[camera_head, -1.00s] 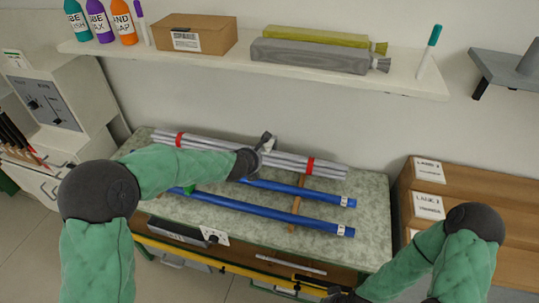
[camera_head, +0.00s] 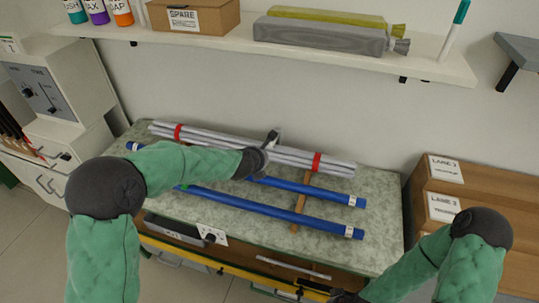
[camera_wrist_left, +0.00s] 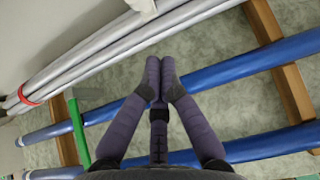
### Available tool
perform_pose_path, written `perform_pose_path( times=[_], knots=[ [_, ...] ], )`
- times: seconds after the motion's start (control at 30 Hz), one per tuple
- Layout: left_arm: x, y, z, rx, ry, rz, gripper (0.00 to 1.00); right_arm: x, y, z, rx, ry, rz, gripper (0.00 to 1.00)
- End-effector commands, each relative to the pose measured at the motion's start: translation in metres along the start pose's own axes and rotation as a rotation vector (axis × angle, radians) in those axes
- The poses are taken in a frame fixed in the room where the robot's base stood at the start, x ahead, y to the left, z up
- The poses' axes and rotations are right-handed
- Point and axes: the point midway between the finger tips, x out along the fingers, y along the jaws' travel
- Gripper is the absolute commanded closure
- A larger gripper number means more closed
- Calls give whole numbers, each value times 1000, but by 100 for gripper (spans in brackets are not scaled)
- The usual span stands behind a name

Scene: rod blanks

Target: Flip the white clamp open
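The white clamp (camera_wrist_left: 141,5) shows only in part, as a pale block on the grey rods (camera_wrist_left: 110,43) at the top edge of the left wrist view. In the head view my left gripper (camera_head: 271,138) mostly covers that spot, at the middle of the bundled grey rods (camera_head: 225,143). My left gripper's fingertips (camera_wrist_left: 160,65) are together and empty in the wrist view, just short of the clamp and above the bench. Whether the clamp is open or shut cannot be told. My right gripper (camera_head: 345,297) is at the bottom edge of the head view, mostly cut off.
Two blue rods (camera_head: 270,212) lie across wooden supports (camera_head: 300,203) in front of the grey rods. A green clamp (camera_wrist_left: 78,132) sits by the blue rods. A shelf (camera_head: 440,66) hangs above the bench. Labelled boxes (camera_head: 470,195) stand at the right.

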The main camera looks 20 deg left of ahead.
Motion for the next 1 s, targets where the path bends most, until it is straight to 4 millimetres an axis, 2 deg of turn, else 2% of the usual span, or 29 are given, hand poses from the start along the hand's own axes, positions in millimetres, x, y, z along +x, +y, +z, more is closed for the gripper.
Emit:
perform_pose_path(
  times=[0.27,0.7,1.0],
  knots=[
    [12,0,-1,1,1,0,100,3,1,0,0,0,0,71],
    [76,0,-2,0,2,0,100,16,6,-1,0,0,0,71],
    [98,0,-1,0,1,0,100,18,6,-1,0,0,0,71]
  ],
)
